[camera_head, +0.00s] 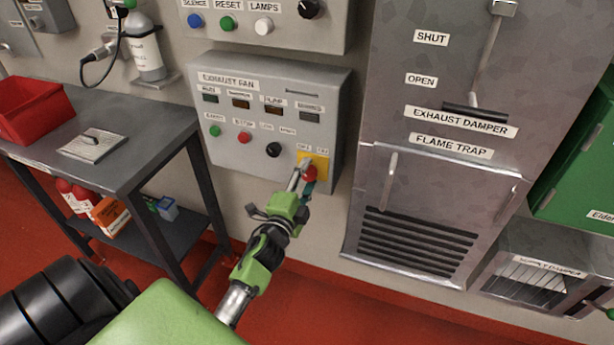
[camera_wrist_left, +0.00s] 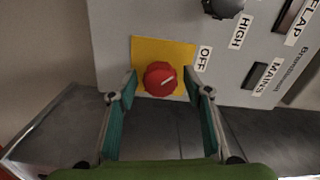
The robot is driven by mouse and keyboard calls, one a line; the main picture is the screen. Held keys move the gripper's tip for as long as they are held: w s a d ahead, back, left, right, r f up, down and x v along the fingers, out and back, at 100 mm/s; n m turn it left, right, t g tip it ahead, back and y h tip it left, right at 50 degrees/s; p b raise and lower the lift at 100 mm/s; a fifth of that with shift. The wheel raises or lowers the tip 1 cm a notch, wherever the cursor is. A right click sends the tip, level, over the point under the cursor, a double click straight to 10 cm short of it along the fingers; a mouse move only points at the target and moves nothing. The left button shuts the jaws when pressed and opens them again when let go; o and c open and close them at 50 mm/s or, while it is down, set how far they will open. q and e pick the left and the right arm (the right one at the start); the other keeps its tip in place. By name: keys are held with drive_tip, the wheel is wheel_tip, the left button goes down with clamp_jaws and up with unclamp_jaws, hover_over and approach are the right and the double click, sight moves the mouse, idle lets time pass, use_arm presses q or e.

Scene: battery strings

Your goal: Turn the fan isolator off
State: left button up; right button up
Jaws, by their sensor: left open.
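The fan isolator is a red rotary knob (camera_wrist_left: 160,79) on a yellow plate (camera_wrist_left: 147,51) in the left wrist view. A pale line on the knob slants, and an OFF label (camera_wrist_left: 203,59) stands beside the plate's right edge. In the head view the knob (camera_head: 311,173) is at the lower right of the exhaust fan panel (camera_head: 270,88), partly hidden by my gripper. My left gripper (camera_head: 303,176) is at the knob. In the wrist view its open fingers (camera_wrist_left: 160,85) stand on either side of the knob, with gaps visible. My right gripper is not in view.
A black knob (camera_head: 273,150) and several buttons are left of the isolator. The metal damper cabinet (camera_head: 414,206) stands to the right. A dark bench (camera_head: 150,115) with a red bin (camera_head: 35,112) is at left. A grey wall strip separates panel and cabinet.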

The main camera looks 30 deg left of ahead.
use_arm(q)
drive_tip(key=v, duration=1.1)
drive_tip(key=shift+s+d, duration=0.2)
drive_tip(key=shift+s, duration=0.2)
drive_tip(key=shift+f, duration=0.1)
drive_tip(key=s+d+f+n+g+h, duration=0.1)
drive_tip(key=s+d+f+n+g, duration=0.15)
drive_tip(key=f, duration=0.85)
drive_tip(key=s+d+f+n+g+h, duration=0.1)
drive_tip(key=s+d+f+g, duration=0.15)
drive_tip(key=f, duration=0.85)
drive_tip(key=s+d+f+n+g+h, duration=0.1)
drive_tip(key=s+d+f+n+g, duration=0.2)
drive_tip(key=f, duration=0.8)
drive_tip(key=s+d+f+n+g+h, duration=0.1)
drive_tip(key=s+d+f+g, duration=0.3)
drive_tip(key=s+f, duration=0.95)
drive_tip(key=s+f+n+g, duration=0.1)
drive_tip(key=s+f+g, duration=0.1)
drive_tip(key=s, duration=0.7)
drive_tip(key=s+f+n+g, duration=0.2)
drive_tip(key=s+f, duration=0.3)
drive_tip(key=s, duration=0.4)
drive_tip(key=shift+s+a+g, duration=0.3)
drive_tip(key=shift+a, duration=0.15)
